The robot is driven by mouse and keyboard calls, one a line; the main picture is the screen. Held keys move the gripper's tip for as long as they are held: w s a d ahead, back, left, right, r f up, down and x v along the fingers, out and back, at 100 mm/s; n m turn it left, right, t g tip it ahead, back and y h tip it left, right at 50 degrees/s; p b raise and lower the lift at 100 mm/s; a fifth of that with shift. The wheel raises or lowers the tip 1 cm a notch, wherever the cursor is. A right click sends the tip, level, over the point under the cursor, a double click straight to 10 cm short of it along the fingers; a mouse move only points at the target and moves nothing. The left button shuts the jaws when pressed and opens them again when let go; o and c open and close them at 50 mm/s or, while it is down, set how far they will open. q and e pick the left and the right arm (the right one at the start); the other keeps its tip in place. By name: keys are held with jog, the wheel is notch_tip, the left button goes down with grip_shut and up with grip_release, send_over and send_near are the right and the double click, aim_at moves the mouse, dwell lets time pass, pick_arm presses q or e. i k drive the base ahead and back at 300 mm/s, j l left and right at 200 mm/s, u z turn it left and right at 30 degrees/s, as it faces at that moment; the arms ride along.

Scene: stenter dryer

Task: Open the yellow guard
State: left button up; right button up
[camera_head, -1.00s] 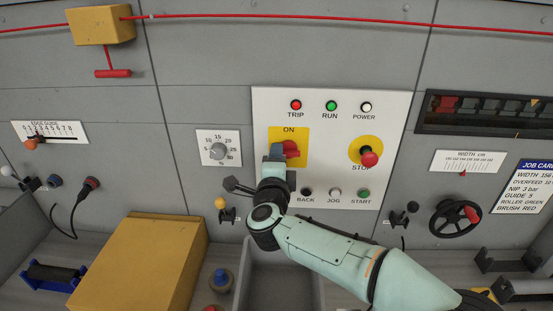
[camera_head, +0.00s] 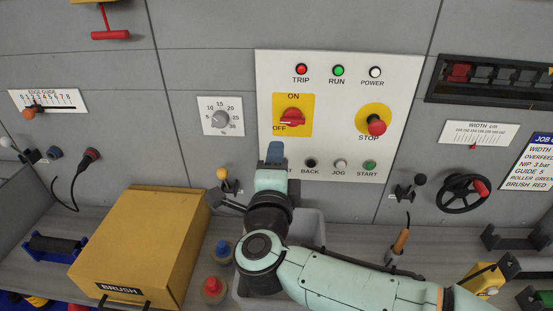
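The yellow guard (camera_head: 150,238) is a yellow box-shaped cover labelled BRUSH at the lower left, and it looks closed. A dark handle (camera_head: 123,302) shows at its front edge, partly cut off by the picture's bottom. My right gripper (camera_head: 275,154) is right of the guard and apart from it, in front of the lower part of the white control panel. Its fingers point up and are seen from behind, so I cannot tell whether they are open or shut. My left gripper is not in view.
The white panel (camera_head: 400,90) carries a red rotary switch (camera_head: 291,117), a red STOP knob (camera_head: 376,125) and several buttons and lamps. Blue-topped (camera_head: 222,249) and red-topped (camera_head: 213,288) bottles stand between guard and my arm.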

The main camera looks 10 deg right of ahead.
aim_at(131, 257)
jog(key=k+j, duration=0.2)
jog(key=k, duration=0.3)
jog(key=k+j, duration=0.2)
jog(key=k, duration=0.25)
